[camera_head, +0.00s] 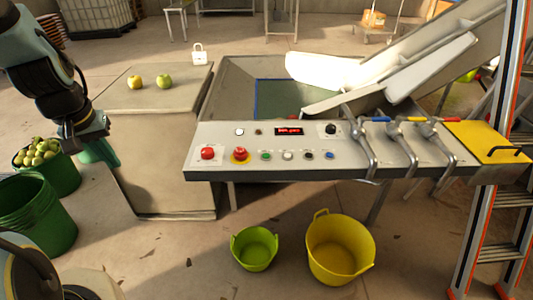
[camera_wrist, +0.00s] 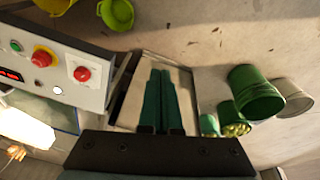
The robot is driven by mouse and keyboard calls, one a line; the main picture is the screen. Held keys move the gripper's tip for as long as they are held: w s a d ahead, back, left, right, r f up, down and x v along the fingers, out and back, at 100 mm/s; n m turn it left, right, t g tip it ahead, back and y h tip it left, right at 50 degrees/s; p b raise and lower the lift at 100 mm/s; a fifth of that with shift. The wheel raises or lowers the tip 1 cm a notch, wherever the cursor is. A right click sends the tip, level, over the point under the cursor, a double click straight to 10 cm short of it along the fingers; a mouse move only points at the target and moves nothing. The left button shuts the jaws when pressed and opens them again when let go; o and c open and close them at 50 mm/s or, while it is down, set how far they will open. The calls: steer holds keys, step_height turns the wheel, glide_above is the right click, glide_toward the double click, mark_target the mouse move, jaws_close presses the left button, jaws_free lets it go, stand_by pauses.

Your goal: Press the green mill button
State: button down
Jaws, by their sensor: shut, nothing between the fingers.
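The control panel (camera_head: 220,170) is a light grey board with a row of buttons. The small green button (camera_head: 266,155) sits right of the red button on a yellow disc. In the wrist view the green button (camera_wrist: 15,46) is near the left edge. My gripper (camera_head: 114,164) hangs left of the panel, beside the grey box-like table, well away from the button. In the wrist view my gripper (camera_wrist: 161,72) has its two teal fingers together, with nothing between them. Any label by the button is too small to read.
Red buttons (camera_head: 207,153) (camera_head: 240,154) lie left of the green one; white, black and blue ones lie right. Metal levers (camera_head: 400,145) rise at the panel's right. Two apples (camera_head: 164,81) sit on the table (camera_head: 185,95). Yellow (camera_head: 340,250) and green (camera_head: 254,249) buckets stand below.

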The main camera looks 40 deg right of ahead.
steer(key=s+d+f+m+h+p, duration=0.1)
steer(key=d+f+m+h, duration=0.2)
steer(key=d, duration=1.5)
steer(key=r+m+g+h+p, duration=0.1)
steer(key=r+g+h+p, duration=0.1)
steer(key=h, duration=0.3)
glide_above(264, 159)
steer(key=shift+f, duration=0.15)
step_height(264, 159, down, 9)
steer(key=b, duration=0.6)
steer(key=shift+b, duration=0.35)
steer(key=shift+f+b, duration=0.35)
steer(key=shift+f, duration=0.05)
